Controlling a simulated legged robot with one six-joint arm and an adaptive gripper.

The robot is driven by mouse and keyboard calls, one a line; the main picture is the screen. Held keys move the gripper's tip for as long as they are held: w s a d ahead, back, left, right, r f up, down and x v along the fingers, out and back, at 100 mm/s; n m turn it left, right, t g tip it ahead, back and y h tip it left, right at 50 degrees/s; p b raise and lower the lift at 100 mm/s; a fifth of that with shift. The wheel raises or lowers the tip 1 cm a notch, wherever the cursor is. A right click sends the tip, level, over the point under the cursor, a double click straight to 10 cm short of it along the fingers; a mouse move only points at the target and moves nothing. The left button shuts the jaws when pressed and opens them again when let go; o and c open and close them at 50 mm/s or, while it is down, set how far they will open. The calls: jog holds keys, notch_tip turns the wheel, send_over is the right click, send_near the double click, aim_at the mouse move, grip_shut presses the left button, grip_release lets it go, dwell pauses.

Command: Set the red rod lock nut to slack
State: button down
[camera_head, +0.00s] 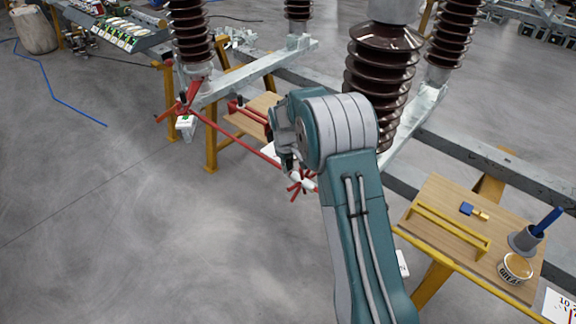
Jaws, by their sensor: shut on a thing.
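A long thin red rod (240,138) runs from the left insulator's base down to the right, passing behind my arm. The red lock nut (301,191), with several short spokes, sits on the rod near its right visible end. My gripper (294,172) reaches down to the nut from above and is shut on it. The fingertips are small and partly hidden, so the exact grip on the spokes is unclear. I cannot read the nut's setting. My teal and grey arm hides the rod beyond the nut.
Brown ribbed insulators (384,75) stand on a grey steel frame (470,152) behind.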

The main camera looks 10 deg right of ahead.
jog(key=shift+s+a+f+t+h, duration=0.25)
jog(key=shift+t+h, duration=0.5)
jog(key=shift+h, duration=0.3)
jog(key=shift+s+a+f+t+h, duration=0.3)
jog(key=shift+t+h, duration=0.5)
jog(key=shift+h, duration=0.3)
jog(key=shift+s+a+f+t+h, duration=0.25)
jog(key=shift+t+h, duration=0.5)
jog(key=shift+h, duration=0.3)
